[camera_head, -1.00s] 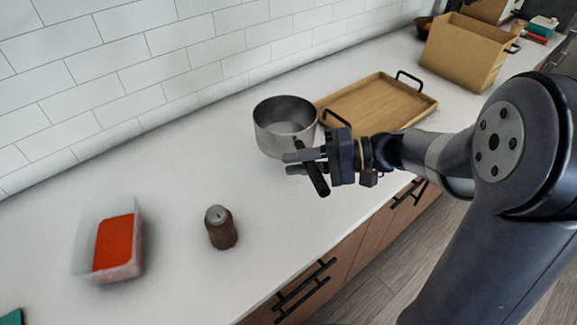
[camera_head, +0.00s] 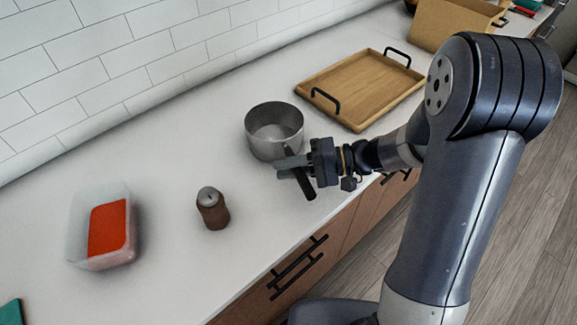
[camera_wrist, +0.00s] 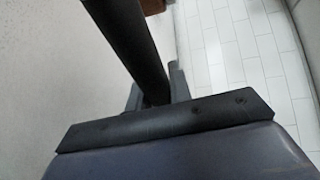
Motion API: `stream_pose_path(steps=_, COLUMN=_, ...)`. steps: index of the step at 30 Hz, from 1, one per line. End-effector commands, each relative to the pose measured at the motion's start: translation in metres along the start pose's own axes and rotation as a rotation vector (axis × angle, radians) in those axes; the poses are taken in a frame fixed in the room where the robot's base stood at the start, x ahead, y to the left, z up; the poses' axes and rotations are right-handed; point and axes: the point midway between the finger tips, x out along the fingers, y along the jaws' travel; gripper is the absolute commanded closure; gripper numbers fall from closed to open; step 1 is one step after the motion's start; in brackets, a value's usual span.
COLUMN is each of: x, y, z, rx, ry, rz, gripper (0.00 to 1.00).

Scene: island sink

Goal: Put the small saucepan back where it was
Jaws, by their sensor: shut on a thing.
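The small saucepan (camera_head: 274,127) is a grey metal pot with a dark handle (camera_head: 304,184) that points toward the counter's front edge. My gripper (camera_head: 290,166) is shut on this handle, and the pot is upright over the white counter. I cannot tell whether its base touches the counter. In the wrist view the dark handle (camera_wrist: 130,45) runs up from between my fingers; the pot's bowl is not visible there.
A wooden tray (camera_head: 345,82) with black handles lies behind and right of the pot. A brown shaker (camera_head: 213,208) and a clear tub with red contents (camera_head: 76,225) stand to the left. A cardboard box (camera_head: 450,25) is at the far right. Counter between pot and shaker is clear.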

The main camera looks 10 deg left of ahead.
Motion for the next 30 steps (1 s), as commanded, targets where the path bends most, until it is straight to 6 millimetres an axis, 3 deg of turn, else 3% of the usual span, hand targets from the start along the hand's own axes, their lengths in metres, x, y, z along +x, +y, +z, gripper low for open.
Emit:
stream_pose_path(steps=2, x=0.000, y=0.001, z=0.000, rx=-0.004, ry=0.000, rz=-0.002, gripper=1.00)
stream_pose_path(steps=3, x=0.000, y=0.001, z=0.000, rx=0.000, ry=0.000, rz=0.000, gripper=0.79)
stream_pose_path(steps=10, x=0.000, y=0.001, z=0.000, rx=0.000, ry=0.000, rz=0.000, gripper=0.60)
stream_pose_path(steps=20, x=0.000, y=-0.002, z=0.000, rx=0.000, ry=0.000, rz=0.000, gripper=0.59)
stream_pose_path(steps=26, x=-0.026, y=0.001, z=-0.001, rx=-0.003, ry=0.006, rz=-0.001, gripper=0.59)
stream_pose_path(steps=30, x=-0.055, y=0.001, z=-0.002, rx=-0.002, ry=0.006, rz=0.000, gripper=0.59)
